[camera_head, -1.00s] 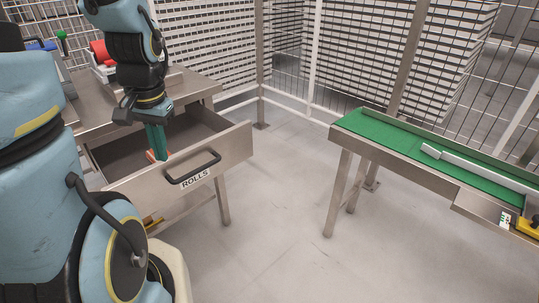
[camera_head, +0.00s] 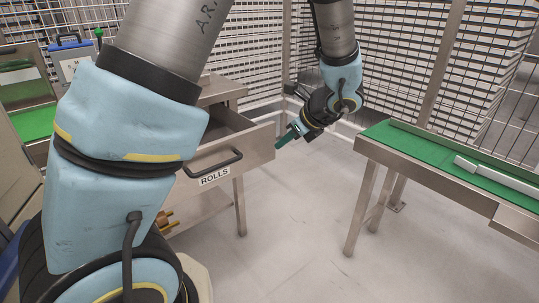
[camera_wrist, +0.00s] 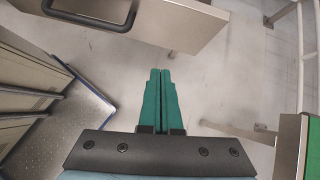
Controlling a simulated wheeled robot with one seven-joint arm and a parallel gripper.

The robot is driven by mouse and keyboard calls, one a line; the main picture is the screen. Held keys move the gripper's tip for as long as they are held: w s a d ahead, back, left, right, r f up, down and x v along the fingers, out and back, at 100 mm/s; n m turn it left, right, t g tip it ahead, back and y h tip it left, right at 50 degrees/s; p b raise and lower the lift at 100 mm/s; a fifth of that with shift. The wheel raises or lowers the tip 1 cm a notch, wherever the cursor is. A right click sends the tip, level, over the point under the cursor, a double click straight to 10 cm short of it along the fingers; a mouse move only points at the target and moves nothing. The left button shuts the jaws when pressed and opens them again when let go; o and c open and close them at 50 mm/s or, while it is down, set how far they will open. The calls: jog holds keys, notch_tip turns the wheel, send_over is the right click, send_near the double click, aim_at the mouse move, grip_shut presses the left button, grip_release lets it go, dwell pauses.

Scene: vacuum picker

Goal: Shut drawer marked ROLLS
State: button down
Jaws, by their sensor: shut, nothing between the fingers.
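The drawer marked ROLLS (camera_head: 257,150) is a steel drawer standing open from its table, with a black bar handle (camera_head: 213,167) on its front above the white label (camera_head: 214,176). In the wrist view the drawer front (camera_wrist: 180,22) and its handle (camera_wrist: 92,17) lie at the top. My gripper (camera_head: 280,144) is beside the right end of the drawer front, in the air. In the wrist view its green fingers (camera_wrist: 160,74) are together with nothing between them, over the floor. The drawer's inside is mostly hidden by my arm and the drawer front.
A steel table with a green belt (camera_head: 386,133) stands to the right; a green edge shows in the wrist view (camera_wrist: 313,150). Wire fencing closes off the back. Clear floor (camera_head: 300,210) lies between the drawer and the belt table.

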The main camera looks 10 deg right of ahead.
jog(key=d+m+t, duration=0.1)
jog(key=d+m, duration=0.1)
jog(key=d, duration=0.1)
send_near(263, 151)
jog(key=x, duration=0.5)
jog(key=shift+s+f+p, duration=0.2)
jog(key=shift+f+p, duration=0.1)
jog(key=shift+p, duration=0.05)
jog(key=shift+w+a, duration=0.1)
jog(key=shift+w, duration=0.3)
jog(key=shift+w, duration=0.1)
